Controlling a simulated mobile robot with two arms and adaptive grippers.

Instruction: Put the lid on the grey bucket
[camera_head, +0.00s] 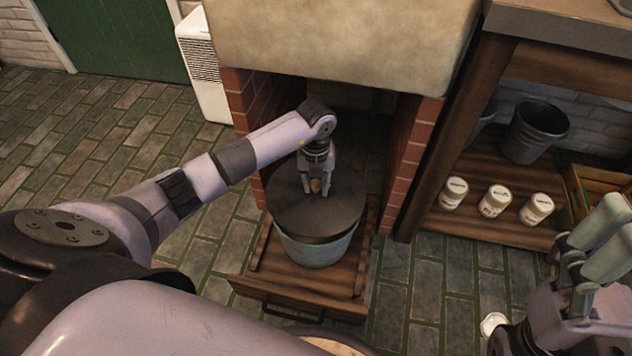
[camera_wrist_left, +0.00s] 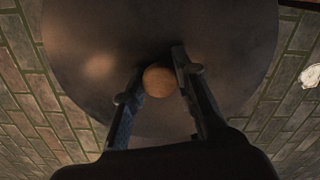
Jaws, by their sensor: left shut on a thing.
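The grey bucket (camera_head: 318,252) stands upright on a wooden tray or drawer inside a brick alcove. The dark round lid (camera_head: 300,215) lies over the bucket's top and covers its mouth; whether it is fully seated I cannot tell. My left gripper (camera_head: 319,188) reaches down from above and is shut on the lid's round wooden knob (camera_wrist_left: 158,81). In the left wrist view the lid (camera_wrist_left: 85,60) fills most of the picture, with the knob between the two fingers. My right gripper (camera_head: 575,280) is at the right edge, away from the bucket; its finger state is unclear.
The wooden tray (camera_head: 300,300) juts out from the brick alcove walls (camera_head: 415,150). To the right, a wooden shelf holds several white jars (camera_head: 495,200) and a dark bucket (camera_head: 537,130). A small white object (camera_head: 493,324) lies on the floor. Tiled floor at left is clear.

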